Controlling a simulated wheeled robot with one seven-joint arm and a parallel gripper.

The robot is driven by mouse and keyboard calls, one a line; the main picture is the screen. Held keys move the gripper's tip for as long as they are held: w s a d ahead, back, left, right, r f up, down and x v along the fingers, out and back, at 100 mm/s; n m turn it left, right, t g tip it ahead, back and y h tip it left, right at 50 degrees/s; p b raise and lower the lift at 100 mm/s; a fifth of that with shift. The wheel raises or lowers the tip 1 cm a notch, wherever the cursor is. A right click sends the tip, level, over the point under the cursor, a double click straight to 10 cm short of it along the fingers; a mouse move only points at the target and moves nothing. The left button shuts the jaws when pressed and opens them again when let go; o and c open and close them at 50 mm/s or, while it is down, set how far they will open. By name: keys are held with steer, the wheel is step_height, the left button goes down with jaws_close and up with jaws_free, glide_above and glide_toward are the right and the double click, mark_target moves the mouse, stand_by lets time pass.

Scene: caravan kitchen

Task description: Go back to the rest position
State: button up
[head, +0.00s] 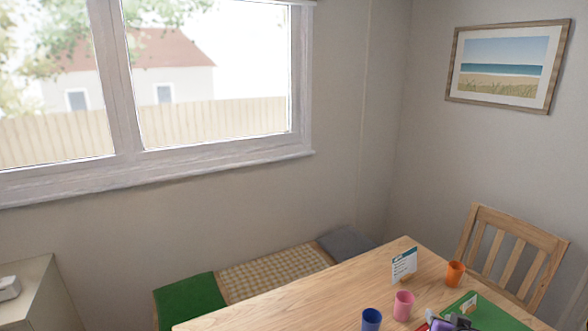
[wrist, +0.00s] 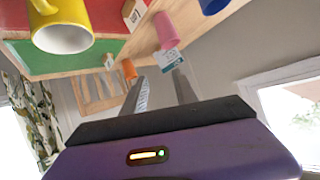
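My gripper (wrist: 159,82) is open, with a clear gap between its two grey fingers and nothing held. Its purple and black body fills the lower part of the wrist view, where the scene appears upside down. In the head view only a purple and dark part that looks like my gripper (head: 442,323) shows at the bottom edge, over the wooden table (head: 330,288). Its fingers are not clear there.
Blue (head: 371,319), pink (head: 403,305) and orange (head: 455,273) cups and a white card (head: 404,265) stand on the table. A green mat (head: 497,318) lies at right. The wrist view shows a yellow mug (wrist: 62,36). A wooden chair (head: 513,250) stands behind.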

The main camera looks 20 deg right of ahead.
steer(key=s+a+r+n+t, duration=0.15)
steer(key=s+a, duration=0.25)
steer(key=a, duration=0.4)
steer(key=s+a+r+n+t+y, duration=0.1)
steer(key=s+a+r+t, duration=0.2)
steer(key=a, duration=0.4)
steer(key=s+a+n+t, duration=0.2)
steer(key=s+a, duration=0.4)
steer(key=a, duration=0.2)
steer(key=s+a+r+n+y, duration=0.1)
steer(key=s+a+n+y, duration=0.1)
steer(key=s+a, duration=0.4)
steer(key=s+a+r+n+g+y, duration=0.1)
steer(key=s+a+y, duration=0.3)
steer(key=s, duration=0.8)
steer(key=shift+a+r+n, duration=0.15)
steer(key=shift+a+n, duration=0.7)
steer(key=shift+a, duration=0.3)
